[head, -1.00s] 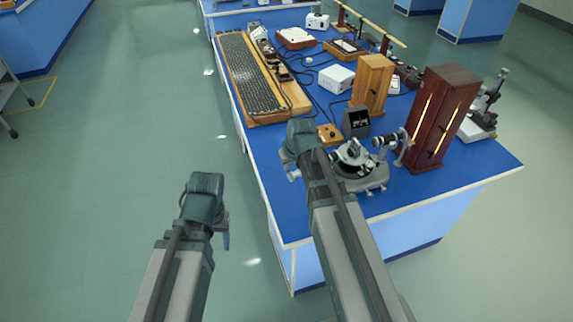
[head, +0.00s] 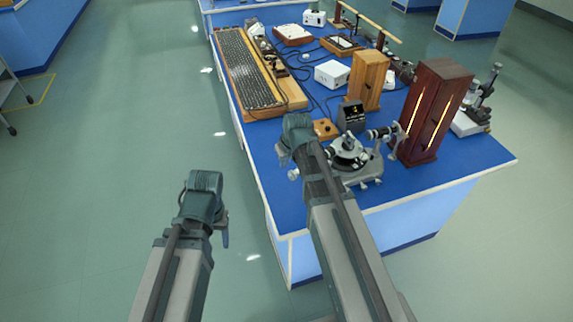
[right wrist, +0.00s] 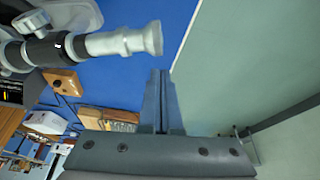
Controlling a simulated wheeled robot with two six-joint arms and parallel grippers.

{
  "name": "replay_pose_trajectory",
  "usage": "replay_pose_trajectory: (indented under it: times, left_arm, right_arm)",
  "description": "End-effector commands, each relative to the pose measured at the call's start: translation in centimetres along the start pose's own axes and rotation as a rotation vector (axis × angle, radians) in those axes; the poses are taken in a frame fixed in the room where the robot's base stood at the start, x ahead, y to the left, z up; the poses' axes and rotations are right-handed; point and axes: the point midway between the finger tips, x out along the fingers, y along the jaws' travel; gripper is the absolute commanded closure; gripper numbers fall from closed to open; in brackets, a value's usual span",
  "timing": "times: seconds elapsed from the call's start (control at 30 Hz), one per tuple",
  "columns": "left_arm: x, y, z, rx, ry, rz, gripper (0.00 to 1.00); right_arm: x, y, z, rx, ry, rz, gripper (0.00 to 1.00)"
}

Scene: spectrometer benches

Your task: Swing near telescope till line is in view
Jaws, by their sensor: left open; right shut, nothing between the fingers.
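The spectrometer (head: 350,155) stands at the near end of the blue bench, with a round table on a grey base. Its near telescope is mostly hidden behind my right arm in the head view; a pale end (head: 293,174) shows left of the arm. In the right wrist view the telescope (right wrist: 125,42) is a grey and black tube with a flared end. My right gripper (right wrist: 162,75) is shut and empty, beside and just beyond that end, apart from it in the picture. A black display box (head: 351,117) shows a yellow vertical mark in the wrist view (right wrist: 8,92). My left gripper (head: 226,240) is open over the floor.
A dark wooden lamp housing (head: 434,110) with glowing slits stands right of the spectrometer. A lighter wooden housing (head: 368,80) and a small wooden box (head: 325,128) stand behind. The bench's left edge runs beside my right gripper; floor left of it is clear.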

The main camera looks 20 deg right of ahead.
Motion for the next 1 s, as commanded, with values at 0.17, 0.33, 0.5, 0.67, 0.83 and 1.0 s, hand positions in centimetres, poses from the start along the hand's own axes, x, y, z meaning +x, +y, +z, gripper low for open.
replay_pose_trajectory:
  times: [0.17,0.33,0.5,0.67,0.83,1.0]
  left_arm:
    - [-0.9,-0.1,0.1,0.000,0.000,0.000,0.39]
    - [-4.0,-0.4,0.2,0.001,0.000,0.000,0.39]
    - [-6.7,-0.6,0.4,0.000,0.000,0.000,0.39]
    - [-8.8,-0.8,0.5,-0.006,0.000,0.001,0.39]
    - [-9.8,-0.9,0.6,-0.009,0.000,0.002,0.39]
    - [-9.7,-0.9,0.6,-0.010,0.000,0.002,0.39]
  right_arm:
    - [0.0,-0.1,-2.6,0.000,-0.001,0.000,1.00]
    - [-3.5,0.1,-2.3,0.002,-0.001,0.001,1.00]
    - [-6.4,0.2,-2.3,0.002,-0.001,0.001,1.00]
    - [-8.6,0.4,-2.2,0.001,-0.001,0.000,1.00]
    - [-9.7,0.5,-2.2,0.001,-0.001,0.000,1.00]
    - [-9.6,0.6,-2.1,0.001,-0.001,0.000,1.00]
